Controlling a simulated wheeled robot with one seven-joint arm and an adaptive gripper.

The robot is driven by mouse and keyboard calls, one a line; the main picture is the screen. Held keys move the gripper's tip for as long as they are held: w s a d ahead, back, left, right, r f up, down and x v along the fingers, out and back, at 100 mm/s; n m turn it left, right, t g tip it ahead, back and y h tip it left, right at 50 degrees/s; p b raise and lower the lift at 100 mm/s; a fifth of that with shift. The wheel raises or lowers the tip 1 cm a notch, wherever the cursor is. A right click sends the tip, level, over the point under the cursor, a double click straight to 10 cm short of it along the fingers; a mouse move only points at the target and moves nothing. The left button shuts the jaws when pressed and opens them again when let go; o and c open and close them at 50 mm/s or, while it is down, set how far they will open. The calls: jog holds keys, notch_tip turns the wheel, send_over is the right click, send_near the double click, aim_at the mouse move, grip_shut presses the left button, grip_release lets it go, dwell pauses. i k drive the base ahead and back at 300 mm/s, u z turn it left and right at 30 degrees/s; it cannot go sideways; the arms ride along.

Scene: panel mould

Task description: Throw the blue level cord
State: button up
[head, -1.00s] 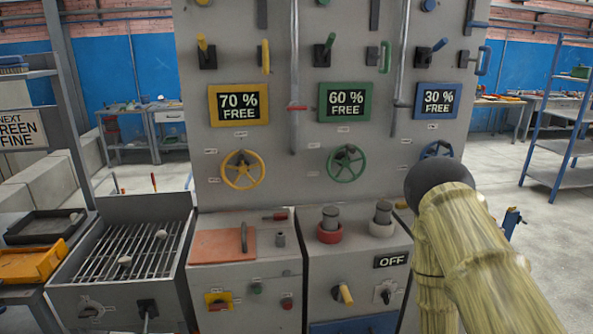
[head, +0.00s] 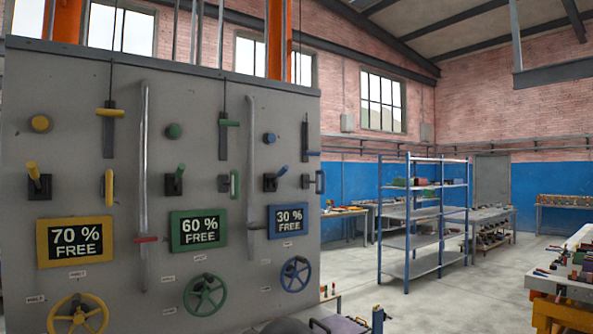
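A thin dark cord hangs at the right end of the grey panel, and a small blue crossbar handle (head: 312,153) sits on it. I take this to be the blue level cord. Below it are a blue-handled lever (head: 280,172) and a blue loop handle (head: 320,182). A blue round knob (head: 269,138) is to the left. The blue-framed display (head: 288,220) reads 30 % FREE, above a blue handwheel (head: 295,274). My gripper is not in view; only a dark rounded shape, probably part of my arm, shows at the bottom edge.
Matching green and yellow columns have a green crossbar handle (head: 230,123) and a yellow crossbar handle (head: 110,112). Grey vertical pipes stand between columns. A blue shelf rack (head: 408,262) and workbenches stand to the right. Grey floor (head: 450,300) is open in front of the rack.

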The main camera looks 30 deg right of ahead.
aim_at(309, 153)
jog(key=u, duration=0.25)
jog(key=k, duration=0.35)
jog(key=u, duration=0.4)
jog(key=i, duration=1.3)
jog(key=z, duration=1.65)
jog(key=i, duration=0.5)
jog(key=z, duration=0.6)
